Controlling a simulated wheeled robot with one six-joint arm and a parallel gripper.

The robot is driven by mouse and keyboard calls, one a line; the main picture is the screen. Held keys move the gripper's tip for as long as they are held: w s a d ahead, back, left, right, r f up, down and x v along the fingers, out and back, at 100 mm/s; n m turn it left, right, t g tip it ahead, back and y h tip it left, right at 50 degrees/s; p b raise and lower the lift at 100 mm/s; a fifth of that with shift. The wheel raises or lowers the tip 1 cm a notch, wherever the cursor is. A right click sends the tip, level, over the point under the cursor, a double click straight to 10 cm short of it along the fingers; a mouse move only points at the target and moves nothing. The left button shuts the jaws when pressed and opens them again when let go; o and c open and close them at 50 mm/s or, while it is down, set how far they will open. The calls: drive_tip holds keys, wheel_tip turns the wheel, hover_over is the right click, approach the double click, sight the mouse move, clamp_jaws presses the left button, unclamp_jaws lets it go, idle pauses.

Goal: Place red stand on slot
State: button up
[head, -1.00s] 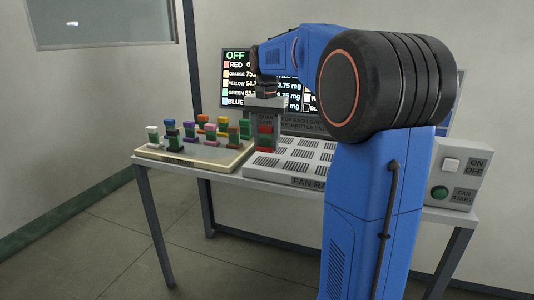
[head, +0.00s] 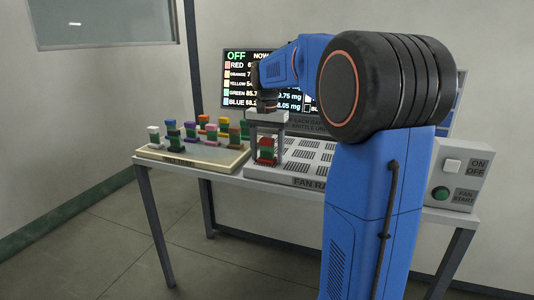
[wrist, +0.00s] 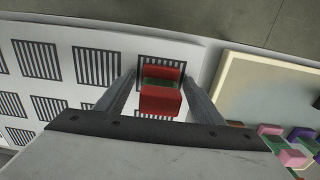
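The red stand (head: 267,144) has red ends and a dark green middle. My gripper (head: 267,141) points down and is shut on it, with the stand upright between the fingers. In the wrist view the red stand (wrist: 160,101) sits between the two fingertips (wrist: 159,77). A dark grille slot (wrist: 160,60) of the fan rack shows directly behind it, partly covered. The stand is over or on the front left part of the fan rack (head: 290,181). I cannot tell whether its base touches the slot.
A cream tray (head: 205,170) with several coloured stands is left of the rack. Other rack slots (wrist: 95,66) look empty. A display (head: 237,80) stands behind. A control box (head: 459,173) with a white switch and a green button is at the right.

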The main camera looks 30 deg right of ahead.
wheel_tip(320, 180, up, 12)
drive_tip(key=shift+r, duration=0.1)
drive_tip(key=shift+s+a, duration=0.3)
drive_tip(key=s+a+f+n+t, duration=0.2)
drive_tip(key=s+a+f+n, duration=0.3)
drive_tip(key=s+f, duration=0.7)
drive_tip(key=s+a+f+n+t, duration=0.2)
drive_tip(key=s+a+f+n, duration=0.3)
drive_tip(key=s+a+f, duration=0.5)
drive_tip(key=s+f, duration=0.1)
drive_tip(key=s, duration=0.6)
drive_tip(key=shift+s+f+t, duration=0.3)
drive_tip(key=shift+f+t, duration=0.1)
